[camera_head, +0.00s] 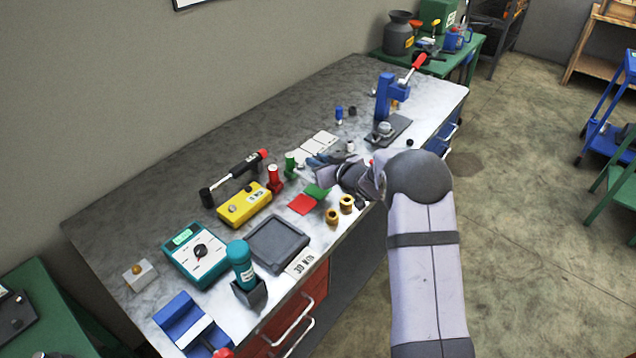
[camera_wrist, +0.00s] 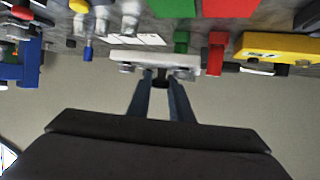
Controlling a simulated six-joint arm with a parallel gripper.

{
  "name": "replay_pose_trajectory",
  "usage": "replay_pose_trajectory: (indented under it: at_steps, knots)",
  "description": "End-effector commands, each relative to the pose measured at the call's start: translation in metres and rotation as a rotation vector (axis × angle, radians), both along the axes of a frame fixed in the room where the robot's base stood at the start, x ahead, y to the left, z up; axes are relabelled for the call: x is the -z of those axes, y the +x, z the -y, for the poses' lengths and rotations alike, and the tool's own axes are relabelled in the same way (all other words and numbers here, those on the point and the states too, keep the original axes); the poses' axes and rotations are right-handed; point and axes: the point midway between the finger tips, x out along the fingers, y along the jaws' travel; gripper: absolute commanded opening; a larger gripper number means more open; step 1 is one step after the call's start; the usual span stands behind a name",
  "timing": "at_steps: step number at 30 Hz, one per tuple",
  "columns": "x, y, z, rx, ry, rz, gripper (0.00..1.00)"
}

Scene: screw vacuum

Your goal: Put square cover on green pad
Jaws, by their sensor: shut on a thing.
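My gripper (camera_wrist: 162,75) is shut on the pale square cover (camera_wrist: 155,58), which shows edge-on at the fingertips in the wrist view, with small round fittings near its ends. In the head view my gripper (camera_head: 320,161) is above the bench, behind the green pad, and mostly hides the cover. The flat green pad (camera_head: 316,191) lies near the bench's front edge beside a red pad (camera_head: 302,204). Part of the green pad (camera_wrist: 180,8) shows at the top of the wrist view. The cover is apart from it.
Green (camera_head: 290,164) and red (camera_head: 274,178) upright pieces stand left of my gripper. Two brass rings (camera_head: 339,210) stand by the front edge. A yellow box (camera_head: 243,204) and grey tray (camera_head: 278,243) are farther left. A blue press (camera_head: 388,98) stands to the right.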

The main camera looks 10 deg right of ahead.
Motion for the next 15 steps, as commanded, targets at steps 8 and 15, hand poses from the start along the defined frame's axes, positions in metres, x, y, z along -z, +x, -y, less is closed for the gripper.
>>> replay_pose_trajectory:
  at_steps: [8,15]
  knots:
    - [0.028,0.001,0.0,0.0,0.002,0.006,0.0]
    - [0.034,0.001,0.0,-0.001,0.001,0.005,0.0]
